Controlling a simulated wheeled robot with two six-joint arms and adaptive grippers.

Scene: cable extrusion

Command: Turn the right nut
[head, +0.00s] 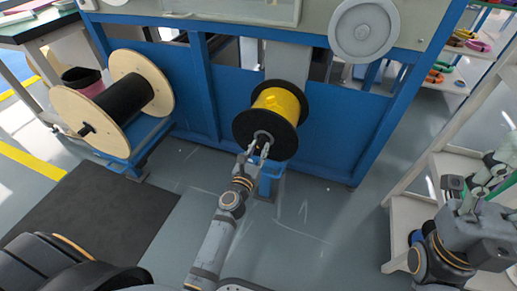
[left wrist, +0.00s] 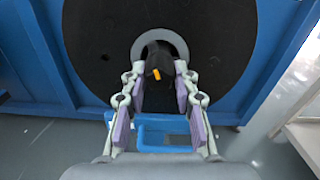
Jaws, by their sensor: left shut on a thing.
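The right spool has black flanges (head: 286,140) and yellow cable (head: 277,101) wound on it. Its nut (left wrist: 157,66) is a dark piece with an orange mark, at the middle of the black flange inside a grey ring (left wrist: 178,45). My left gripper (head: 261,148) is at the hub of this spool. In the left wrist view its two padded fingers (left wrist: 158,97) stand on either side of the nut, shut on it. Part of the nut is hidden in shadow between the pads. My right gripper (head: 492,180) is at the right edge, away from the spools, its fingers apart and empty.
A wooden-flanged spool (head: 85,122) with black cable stands at left on a blue stand. A blue machine frame (head: 335,140) rises behind the right spool. White shelves (head: 408,215) with cable coils stand at right. A dark mat (head: 90,215) lies on the open floor.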

